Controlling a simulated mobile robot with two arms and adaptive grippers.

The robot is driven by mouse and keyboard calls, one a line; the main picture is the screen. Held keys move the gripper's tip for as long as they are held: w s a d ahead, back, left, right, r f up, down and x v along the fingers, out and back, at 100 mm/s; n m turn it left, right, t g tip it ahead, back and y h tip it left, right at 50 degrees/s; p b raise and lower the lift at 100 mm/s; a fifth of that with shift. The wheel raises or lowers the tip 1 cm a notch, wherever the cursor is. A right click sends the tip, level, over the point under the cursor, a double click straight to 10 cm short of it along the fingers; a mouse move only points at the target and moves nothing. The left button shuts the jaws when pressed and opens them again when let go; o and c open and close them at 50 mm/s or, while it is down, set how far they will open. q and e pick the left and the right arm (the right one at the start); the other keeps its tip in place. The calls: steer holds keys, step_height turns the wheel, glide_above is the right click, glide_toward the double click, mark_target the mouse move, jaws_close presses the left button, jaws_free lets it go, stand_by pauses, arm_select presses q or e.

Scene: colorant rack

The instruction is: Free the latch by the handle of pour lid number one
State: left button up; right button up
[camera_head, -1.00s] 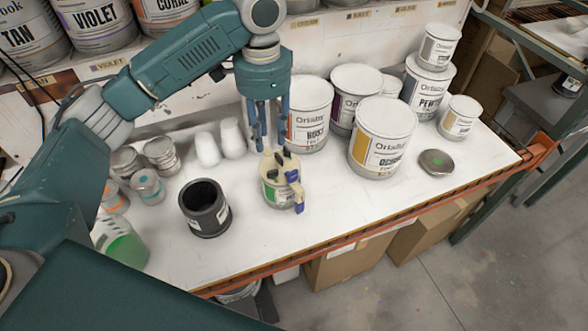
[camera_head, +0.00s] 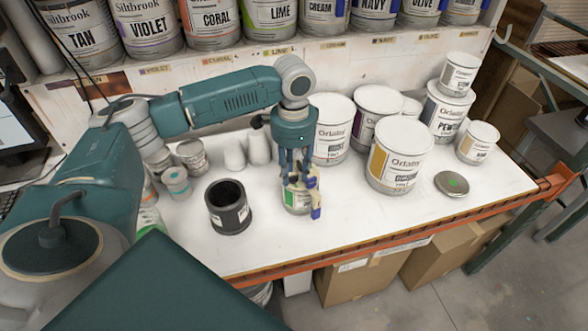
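The small can with a green label (camera_head: 296,201) stands on the white bench near its front edge. A cream pour lid (camera_head: 292,184) with dark and blue parts sits on it. A blue piece (camera_head: 316,213) hangs down at its right front side. My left gripper (camera_head: 294,174) points straight down over the lid, fingers spread with a gap between them. Its fingertips overlap the lid in the picture and hide part of its top. I cannot tell whether they touch it. The latch cannot be made out clearly. My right gripper is not in view.
A black open cup (camera_head: 229,207) stands left of the can. Several Orlalu cans, including a large one with an ochre label (camera_head: 398,157), stand to the right and behind. A flat round lid (camera_head: 452,184) lies further right. Bench front between cup and lid is mostly clear.

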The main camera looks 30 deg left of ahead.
arm_select(q)
steer(key=shift+f, duration=0.65)
jaws_close()
steer(key=shift+w+n, duration=0.1)
steer(key=shift+n, duration=0.4)
jaws_free()
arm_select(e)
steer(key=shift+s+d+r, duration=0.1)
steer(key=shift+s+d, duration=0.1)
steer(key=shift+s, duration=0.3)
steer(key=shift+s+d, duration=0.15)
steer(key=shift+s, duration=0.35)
